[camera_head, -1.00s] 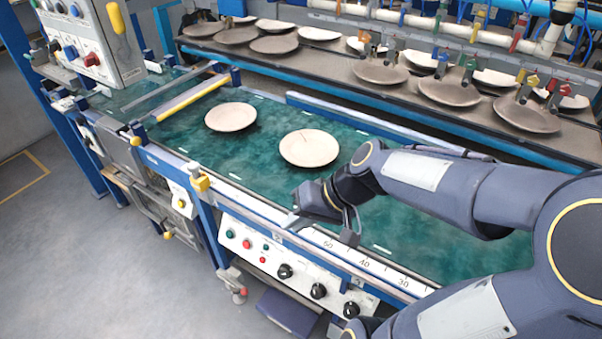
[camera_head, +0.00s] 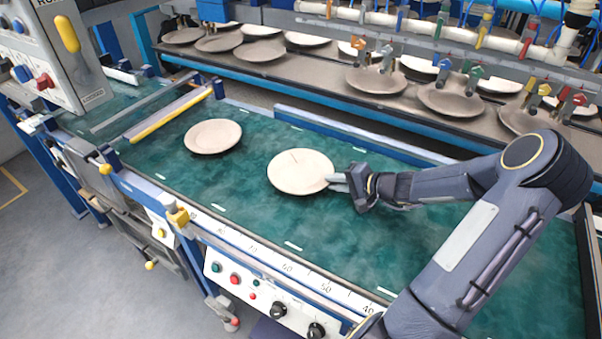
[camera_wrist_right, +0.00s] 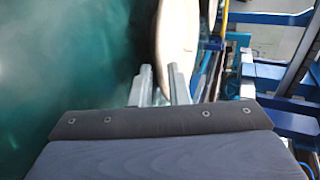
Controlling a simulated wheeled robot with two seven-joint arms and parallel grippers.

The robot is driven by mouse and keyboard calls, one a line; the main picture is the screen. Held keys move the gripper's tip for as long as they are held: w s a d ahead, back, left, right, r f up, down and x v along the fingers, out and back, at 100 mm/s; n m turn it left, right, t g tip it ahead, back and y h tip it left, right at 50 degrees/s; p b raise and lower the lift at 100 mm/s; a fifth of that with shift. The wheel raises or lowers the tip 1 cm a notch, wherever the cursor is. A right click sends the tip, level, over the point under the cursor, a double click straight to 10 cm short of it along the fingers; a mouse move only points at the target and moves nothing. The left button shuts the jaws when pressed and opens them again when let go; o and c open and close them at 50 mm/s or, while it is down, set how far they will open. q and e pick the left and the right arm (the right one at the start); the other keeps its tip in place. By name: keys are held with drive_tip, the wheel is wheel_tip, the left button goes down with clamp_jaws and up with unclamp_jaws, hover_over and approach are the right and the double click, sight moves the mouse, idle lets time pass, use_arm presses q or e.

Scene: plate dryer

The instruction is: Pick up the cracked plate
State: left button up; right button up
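The cracked plate (camera_head: 300,172) is a cream round plate with a thin dark crack line near its upper rim. It lies flat on the green belt (camera_head: 240,210) in the head view. My right gripper (camera_head: 338,182) is at the plate's right edge, with its fingertips at the rim. In the right wrist view the plate (camera_wrist_right: 180,38) appears nearly edge-on, and the two fingers (camera_wrist_right: 161,84) stand apart with the rim running down between them. Whether they touch it is hard to tell. My left gripper is not in view.
Another plate (camera_head: 213,136), with no crack visible, lies on the belt to the left. Behind the belt, a long rack (camera_head: 310,75) carries several plates beneath coloured clips. A control panel (camera_head: 265,290) runs along the front edge. The belt's front middle is clear.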

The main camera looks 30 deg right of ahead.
sight(301, 174)
drive_tip(key=shift+x, duration=1.55)
drive_tip(key=shift+c, duration=0.4)
clamp_jaws()
drive_tip(key=shift+a+r, duration=0.1)
drive_tip(key=shift+r, duration=0.05)
